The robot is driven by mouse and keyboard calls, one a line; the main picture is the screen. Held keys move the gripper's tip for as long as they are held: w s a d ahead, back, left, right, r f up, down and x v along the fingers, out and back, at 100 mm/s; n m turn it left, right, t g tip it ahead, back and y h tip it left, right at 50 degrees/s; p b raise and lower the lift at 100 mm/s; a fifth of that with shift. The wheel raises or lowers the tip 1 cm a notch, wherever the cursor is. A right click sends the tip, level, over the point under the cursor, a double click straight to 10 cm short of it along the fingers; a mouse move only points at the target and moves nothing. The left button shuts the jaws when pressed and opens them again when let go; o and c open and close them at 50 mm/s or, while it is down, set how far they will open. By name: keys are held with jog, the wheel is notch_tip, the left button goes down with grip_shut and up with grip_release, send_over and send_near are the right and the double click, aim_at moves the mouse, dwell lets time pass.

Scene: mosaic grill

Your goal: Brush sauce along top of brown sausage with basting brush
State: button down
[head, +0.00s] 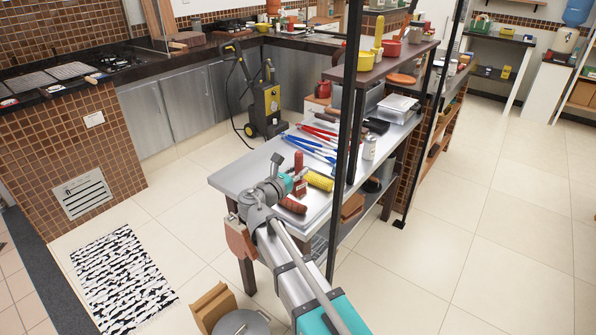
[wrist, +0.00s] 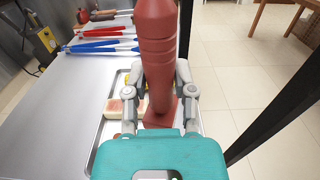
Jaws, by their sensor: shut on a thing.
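My gripper (head: 294,184) is shut on a red basting brush (head: 299,168), which stands roughly upright between the fingers over the tray end of the table. In the wrist view the brush's thick ridged handle (wrist: 156,50) rises between the fingers of my gripper (wrist: 162,95), with its wider end downward. Whether that end touches anything cannot be told. The brown sausage (head: 292,206) lies on the tray just in front of and below my gripper in the head view. In the wrist view it is not clearly visible; the brush and gripper cover much of the tray.
The metal tray (head: 318,207) also holds a yellow corn cob (head: 320,181). A pale and pink food block (wrist: 125,105) shows in the wrist view. Red- and blue-handled tools (head: 312,143) lie farther back. A dark shelf post (head: 346,140) stands close on the right.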

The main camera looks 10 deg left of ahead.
aim_at(296, 159)
jog(key=shift+r+p, duration=0.45)
jog(key=shift+r, duration=0.3)
jog(key=shift+r+p, duration=1.5)
jog(key=shift+p, duration=0.05)
